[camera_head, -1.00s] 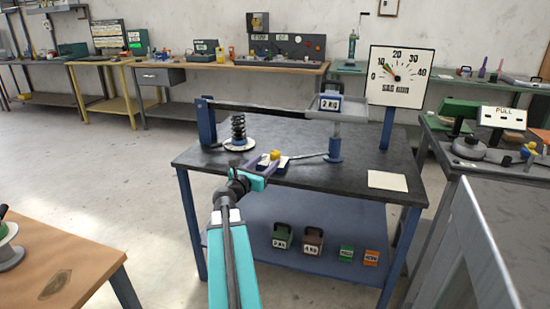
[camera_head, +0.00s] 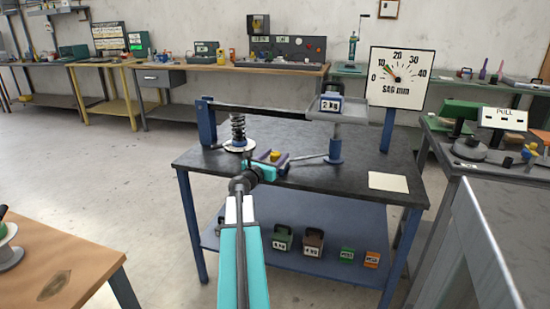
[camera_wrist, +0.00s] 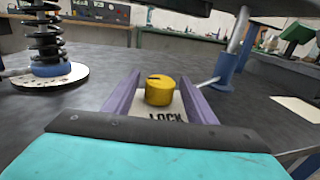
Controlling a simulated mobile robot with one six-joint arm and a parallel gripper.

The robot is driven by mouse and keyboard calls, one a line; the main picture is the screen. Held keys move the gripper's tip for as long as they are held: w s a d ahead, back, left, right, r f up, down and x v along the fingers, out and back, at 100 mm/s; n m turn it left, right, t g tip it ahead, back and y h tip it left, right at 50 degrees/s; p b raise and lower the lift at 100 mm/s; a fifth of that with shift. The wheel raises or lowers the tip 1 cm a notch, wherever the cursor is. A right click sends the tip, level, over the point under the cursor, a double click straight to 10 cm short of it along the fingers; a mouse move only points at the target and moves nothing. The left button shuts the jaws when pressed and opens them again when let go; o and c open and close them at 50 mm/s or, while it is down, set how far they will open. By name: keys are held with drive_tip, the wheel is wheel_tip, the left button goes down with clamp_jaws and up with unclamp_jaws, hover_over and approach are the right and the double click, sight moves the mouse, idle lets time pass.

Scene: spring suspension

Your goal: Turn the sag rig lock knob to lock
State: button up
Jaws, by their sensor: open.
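The yellow lock knob (camera_wrist: 159,90) stands on a pale plate marked LOCK (camera_wrist: 167,118) on the dark rig table. It has a dark slot mark on its top. My gripper (camera_wrist: 155,92) is open, with one purple finger on each side of the knob and a visible gap to each. In the head view my gripper (camera_head: 273,158) is at the table's front part, around the small yellow knob (camera_head: 275,155). Part of the plate is hidden behind my gripper's palm in the wrist view.
The spring (camera_head: 238,130) stands on a white disc left of the knob. A 2 kg weight (camera_head: 330,103) sits on the raised pan at right. The SAG mm dial (camera_head: 398,77) stands behind right, its needle near 10. More weights (camera_head: 283,238) lie on the lower shelf.

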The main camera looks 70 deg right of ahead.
drive_tip(key=c, duration=0.9)
drive_tip(key=shift+a, duration=0.25)
drive_tip(key=shift+c, duration=0.7)
drive_tip(key=shift+s+d, duration=0.1)
drive_tip(key=shift+d, duration=0.05)
